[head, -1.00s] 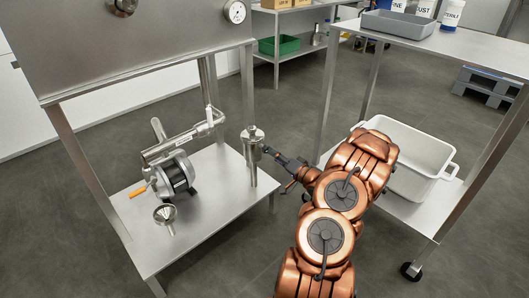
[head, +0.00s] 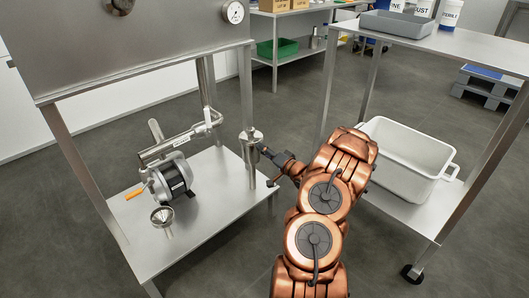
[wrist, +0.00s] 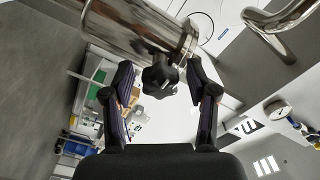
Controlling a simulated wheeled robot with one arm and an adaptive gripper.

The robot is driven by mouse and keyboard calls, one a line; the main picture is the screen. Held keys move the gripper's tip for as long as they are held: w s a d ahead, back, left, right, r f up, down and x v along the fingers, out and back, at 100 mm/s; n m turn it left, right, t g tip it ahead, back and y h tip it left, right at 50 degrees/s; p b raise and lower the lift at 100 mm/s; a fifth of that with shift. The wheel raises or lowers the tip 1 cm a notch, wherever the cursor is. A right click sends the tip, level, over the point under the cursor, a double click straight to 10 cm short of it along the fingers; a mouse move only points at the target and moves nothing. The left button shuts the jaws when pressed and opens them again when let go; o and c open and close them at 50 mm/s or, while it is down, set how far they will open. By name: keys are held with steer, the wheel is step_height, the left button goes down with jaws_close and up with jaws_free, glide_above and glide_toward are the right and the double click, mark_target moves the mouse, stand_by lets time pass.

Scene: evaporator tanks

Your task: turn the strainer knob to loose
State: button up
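The strainer (head: 251,150) is a shiny upright steel cylinder at the right edge of the steel stand, in the middle of the head view. In the wrist view the strainer body (wrist: 135,28) lies across the top, tilted. Its black lobed knob (wrist: 160,78) sticks out toward my gripper (wrist: 160,76). The two dark fingers are spread apart, one on each side of the knob, with visible gaps and no clear contact. In the head view my gripper (head: 264,150) is beside the strainer's right side, and the knob is too small to make out there.
A pipe (head: 182,139) runs behind. A white tub (head: 405,160) sits on the rack to the right. Grey floor lies between stand and rack.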

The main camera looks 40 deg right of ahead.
steer(key=c, duration=0.8)
steer(key=shift+a, duration=0.15)
steer(key=shift+c, duration=0.6)
